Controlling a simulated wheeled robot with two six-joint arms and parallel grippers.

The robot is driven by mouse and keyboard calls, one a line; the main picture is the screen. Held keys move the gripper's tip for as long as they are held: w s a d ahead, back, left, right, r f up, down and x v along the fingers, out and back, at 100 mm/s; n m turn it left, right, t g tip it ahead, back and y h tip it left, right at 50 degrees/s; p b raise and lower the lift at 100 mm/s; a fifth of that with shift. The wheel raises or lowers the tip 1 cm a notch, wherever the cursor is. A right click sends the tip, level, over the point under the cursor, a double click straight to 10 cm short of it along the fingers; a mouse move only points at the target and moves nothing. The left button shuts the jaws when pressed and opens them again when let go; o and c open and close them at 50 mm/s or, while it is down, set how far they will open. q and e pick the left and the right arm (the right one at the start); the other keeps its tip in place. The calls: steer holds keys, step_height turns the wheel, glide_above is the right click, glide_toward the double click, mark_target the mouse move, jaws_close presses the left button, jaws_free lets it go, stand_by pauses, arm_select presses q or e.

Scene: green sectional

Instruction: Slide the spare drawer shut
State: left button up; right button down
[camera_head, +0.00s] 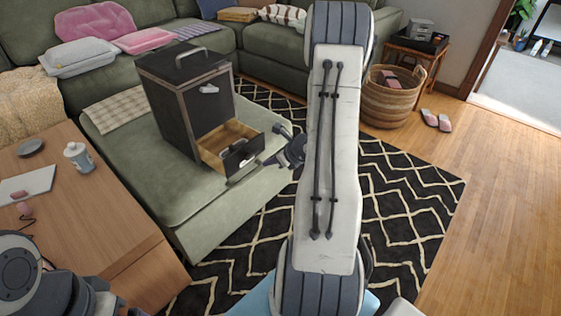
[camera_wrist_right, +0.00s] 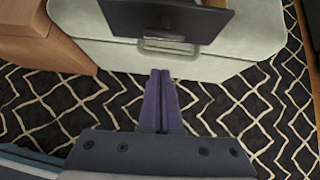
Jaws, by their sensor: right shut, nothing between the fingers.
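The dark cabinet (camera_head: 185,100) stands on the green chaise seat. Its lower drawer (camera_head: 229,146), with pale wood inside, is pulled out toward me; I take this as the spare drawer. The upper front is closed. My right gripper (camera_head: 264,161) is shut and empty, just in front of and to the right of the open drawer's front. In the right wrist view the shut fingers (camera_wrist_right: 160,74) point toward the dark drawer front (camera_wrist_right: 165,18), with a visible gap. My left gripper is out of view.
The chaise (camera_head: 185,195) lies under the cabinet. The patterned rug (camera_head: 405,195) is clear at the right. A wicker basket (camera_head: 393,100) stands farther back. My right arm hides the middle.

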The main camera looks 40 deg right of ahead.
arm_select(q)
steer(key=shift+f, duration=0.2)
arm_select(e)
steer(key=shift+w+a+f, duration=0.15)
steer(key=shift+w, duration=1)
steer(key=shift+w+a+f, duration=0.1)
steer(key=shift+w+a, duration=0.05)
steer(key=shift+w, duration=0.95)
glide_toward(230, 146)
steer(key=w+f, duration=0.1)
steer(key=w, duration=0.1)
steer(key=w+f, duration=0.1)
steer(key=w, duration=0.1)
steer(key=w+a+f+p, duration=0.1)
steer(key=w, duration=0.1)
steer(key=shift+w+d, duration=0.15)
steer(key=shift+w, duration=0.45)
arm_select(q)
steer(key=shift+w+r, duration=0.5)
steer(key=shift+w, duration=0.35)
arm_select(e)
steer(key=shift+w, duration=0.1)
steer(key=shift+w+a, duration=0.15)
steer(key=shift+a, duration=0.15)
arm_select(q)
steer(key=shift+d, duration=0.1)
